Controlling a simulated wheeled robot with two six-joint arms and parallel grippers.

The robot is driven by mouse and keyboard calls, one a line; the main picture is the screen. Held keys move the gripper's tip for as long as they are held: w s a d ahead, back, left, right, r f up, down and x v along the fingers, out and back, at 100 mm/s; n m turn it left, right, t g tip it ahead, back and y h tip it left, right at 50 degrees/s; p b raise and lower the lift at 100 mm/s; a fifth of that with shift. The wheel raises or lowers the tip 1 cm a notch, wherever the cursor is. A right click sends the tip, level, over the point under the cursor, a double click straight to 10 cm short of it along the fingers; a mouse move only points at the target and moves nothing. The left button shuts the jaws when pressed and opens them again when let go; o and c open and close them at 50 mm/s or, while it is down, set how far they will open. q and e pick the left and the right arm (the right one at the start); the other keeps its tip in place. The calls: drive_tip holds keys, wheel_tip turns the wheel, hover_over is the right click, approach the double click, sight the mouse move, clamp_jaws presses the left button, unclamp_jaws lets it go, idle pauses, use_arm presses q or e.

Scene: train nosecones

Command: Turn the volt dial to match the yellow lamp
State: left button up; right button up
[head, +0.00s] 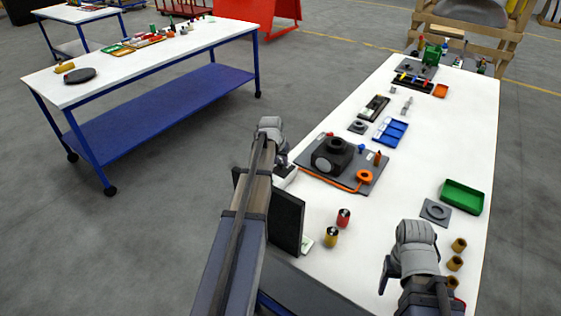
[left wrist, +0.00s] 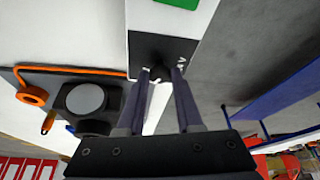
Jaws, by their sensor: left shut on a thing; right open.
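In the left wrist view, a dark round dial (left wrist: 158,73) sits on a black panel (left wrist: 147,45) with white lettering, including a V, at its right. My left gripper (left wrist: 160,80) has its fingers on both sides of the dial and is shut on it. In the head view my left gripper (head: 282,158) is beside the grey plate at the table's left edge, and the dial is hidden there. The dial's pointer cannot be made out. No lit yellow lamp can be made out. My right gripper (head: 386,272) is open and empty over the front of the table.
A dark upright panel (head: 288,218) stands at the table's left edge. A red can (head: 344,218) and a yellow can (head: 331,237) stand near it. The grey plate (head: 372,186) carries a black block and an orange cable. A green tray (head: 462,197) lies right.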

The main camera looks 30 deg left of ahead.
use_arm(q)
clamp_jaws()
drive_tip(key=n+y, duration=0.1)
drive_tip(key=n, duration=0.3)
drive_tip(key=shift+w+d+n+g+y, duration=0.1)
drive_tip(key=shift+d+n+g+y, duration=0.1)
drive_tip(key=shift+n+g+y, duration=0.2)
drive_tip(key=n+g+y, duration=0.1)
drive_tip(key=n, duration=0.2)
drive_tip(key=shift+w+d, duration=0.1)
drive_tip(key=shift+w, duration=0.05)
drive_tip(key=shift+n+g+y, duration=0.3)
drive_tip(key=shift+n+g, duration=0.2)
drive_tip(key=shift+n, duration=1.6)
